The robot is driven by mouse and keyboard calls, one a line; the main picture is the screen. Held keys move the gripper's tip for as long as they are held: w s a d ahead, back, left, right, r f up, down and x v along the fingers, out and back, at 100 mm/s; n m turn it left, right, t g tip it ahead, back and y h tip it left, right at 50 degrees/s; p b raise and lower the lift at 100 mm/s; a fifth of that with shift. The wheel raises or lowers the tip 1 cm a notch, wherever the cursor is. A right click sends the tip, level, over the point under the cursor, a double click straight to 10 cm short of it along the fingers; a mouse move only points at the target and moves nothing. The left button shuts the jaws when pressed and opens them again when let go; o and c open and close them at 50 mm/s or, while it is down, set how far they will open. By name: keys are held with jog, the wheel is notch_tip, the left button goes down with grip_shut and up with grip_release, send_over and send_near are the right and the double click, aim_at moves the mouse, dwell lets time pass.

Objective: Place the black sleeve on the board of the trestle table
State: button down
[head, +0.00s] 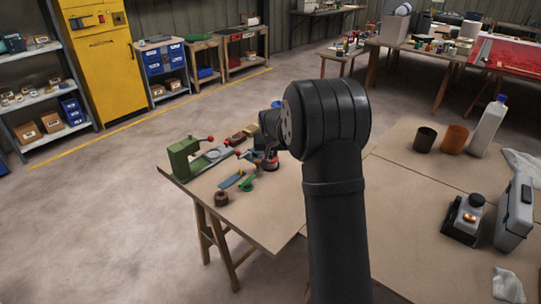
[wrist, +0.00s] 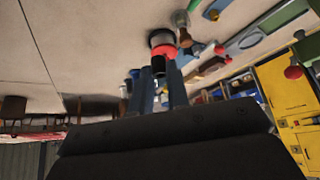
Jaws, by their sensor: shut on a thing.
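My gripper (wrist: 163,76) shows in the wrist view, with two dark blue fingers closed on a small black cylinder, the black sleeve (wrist: 158,66). A red part and a grey-black round piece lie just beyond the sleeve; I cannot tell whether they touch it. In the head view my arm hides most of the gripper and I cannot make out the sleeve. The gripper is over the far part of the trestle table's tan board (head: 293,212).
A dark cup (head: 425,139), an orange cup (head: 454,139) and a white bottle (head: 487,127) stand at right. The board's front is bare.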

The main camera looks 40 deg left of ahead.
jog(key=shift+n, duration=0.4)
jog(key=s+a+f, duration=0.3)
jog(key=a+f, duration=0.1)
jog(key=s+a+f, duration=0.3)
jog(key=a+f, duration=0.1)
jog(key=a, duration=0.1)
jog(key=s+a+f, duration=0.3)
jog(key=a+f, duration=0.1)
jog(key=shift+s+a+f, duration=0.1)
jog(key=shift+s+a, duration=0.1)
jog(key=shift+s, duration=0.15)
jog(key=shift+f, duration=1.9)
jog(key=shift+f, duration=0.15)
jog(key=c, duration=1.4)
grip_release()
